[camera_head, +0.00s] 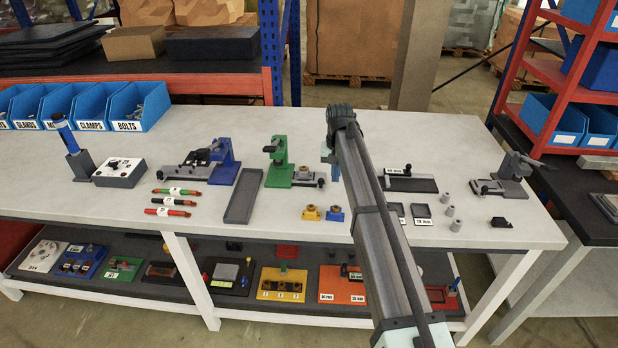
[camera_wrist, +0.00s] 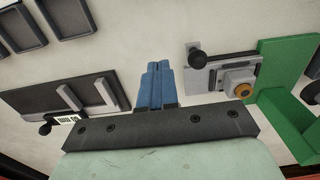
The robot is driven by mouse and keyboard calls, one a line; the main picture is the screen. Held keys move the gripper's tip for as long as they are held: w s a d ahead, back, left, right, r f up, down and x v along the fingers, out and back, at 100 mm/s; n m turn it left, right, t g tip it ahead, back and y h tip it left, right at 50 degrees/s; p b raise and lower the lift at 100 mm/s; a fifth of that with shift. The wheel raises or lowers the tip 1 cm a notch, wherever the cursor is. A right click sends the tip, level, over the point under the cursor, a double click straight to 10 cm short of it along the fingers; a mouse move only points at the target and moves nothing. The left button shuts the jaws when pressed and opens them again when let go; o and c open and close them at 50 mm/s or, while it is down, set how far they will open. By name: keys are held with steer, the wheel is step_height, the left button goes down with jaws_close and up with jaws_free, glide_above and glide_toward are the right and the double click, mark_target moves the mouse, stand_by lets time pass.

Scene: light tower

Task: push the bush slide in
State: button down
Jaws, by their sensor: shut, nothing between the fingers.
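The bush slide is a grey plate (camera_wrist: 215,76) with a black knob (camera_wrist: 193,49) at its outer end. It sticks out from the base of a green press (camera_wrist: 285,95) in the wrist view. A brass-coloured bush (camera_wrist: 242,91) sits on it near the green body. In the head view the green press (camera_head: 278,173) stands mid-table, with the slide (camera_head: 307,178) out to its right. My gripper (camera_wrist: 158,68) has blue fingers, shut together and empty. It hangs over the table beside the knob end of the slide, apart from it. In the head view my arm mostly hides the fingers (camera_head: 327,153).
A dark slotted fixture (camera_wrist: 70,100) with a black knob lies on the gripper's other side. A blue press (camera_head: 224,165) and a grey tray (camera_head: 244,196) stand left of the green press. Yellow (camera_head: 311,213) and blue (camera_head: 334,214) holders sit in front.

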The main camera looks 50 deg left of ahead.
steer(key=shift+f, duration=1.5)
steer(key=shift+s+a, duration=0.2)
steer(key=shift+a, duration=0.05)
steer(key=shift+s+a, duration=0.5)
